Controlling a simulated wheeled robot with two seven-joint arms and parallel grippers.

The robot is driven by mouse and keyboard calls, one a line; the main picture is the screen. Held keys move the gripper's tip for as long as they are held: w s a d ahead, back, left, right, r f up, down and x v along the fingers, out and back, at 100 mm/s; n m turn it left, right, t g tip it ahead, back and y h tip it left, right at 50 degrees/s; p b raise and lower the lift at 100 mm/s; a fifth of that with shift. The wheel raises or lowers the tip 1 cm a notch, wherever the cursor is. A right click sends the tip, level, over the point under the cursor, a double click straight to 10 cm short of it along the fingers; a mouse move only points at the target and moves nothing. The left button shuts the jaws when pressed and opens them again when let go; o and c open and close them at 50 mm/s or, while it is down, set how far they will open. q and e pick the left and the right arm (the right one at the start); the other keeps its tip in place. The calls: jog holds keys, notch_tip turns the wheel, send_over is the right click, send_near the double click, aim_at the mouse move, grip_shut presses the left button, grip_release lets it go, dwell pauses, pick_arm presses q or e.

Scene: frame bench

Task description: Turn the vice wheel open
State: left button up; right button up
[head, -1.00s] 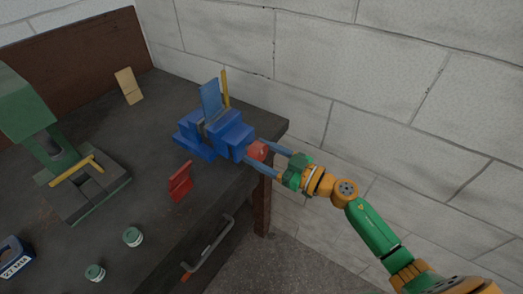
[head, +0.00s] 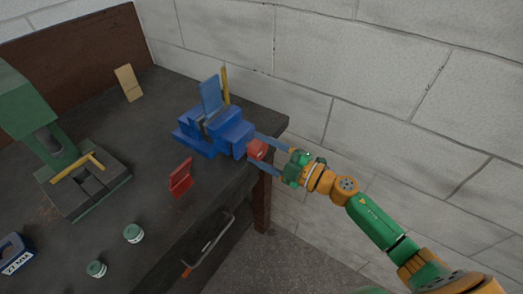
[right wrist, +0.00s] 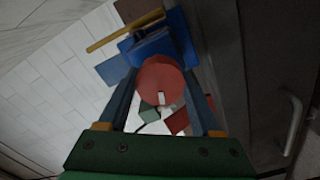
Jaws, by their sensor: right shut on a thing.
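The blue vice (head: 228,133) stands at the far right corner of the dark bench. Its red wheel (head: 258,150) faces right, towards the bench's edge; it shows as a round red disc with a small pale mark in the right wrist view (right wrist: 160,82). My right gripper (head: 254,148) has its two blue fingers on either side of the wheel and is shut on it. In the right wrist view the fingers flank the disc and partly hide the vice body behind. My left gripper is not in view.
A green machine (head: 60,165) stands on the left of the bench (head: 150,215). A brick wall (head: 400,80) closes the right.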

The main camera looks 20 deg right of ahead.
jog(key=n+b, duration=0.1)
jog(key=n, duration=0.3)
jog(key=shift+n, duration=0.3)
jog(key=n+b, duration=0.1)
jog(key=n, duration=0.3)
jog(key=shift+s+n, duration=0.1)
jog(key=shift+n, duration=0.2)
jog(key=n+b, duration=0.2)
jog(key=n, duration=0.2)
jog(key=shift+d+n, duration=0.15)
jog(key=shift+n, duration=0.15)
jog(key=shift+o, duration=0.2)
jog(key=n+b, duration=0.1)
jog(key=n, duration=0.2)
jog(key=shift+r+n, duration=0.15)
jog(key=shift+n, duration=0.25)
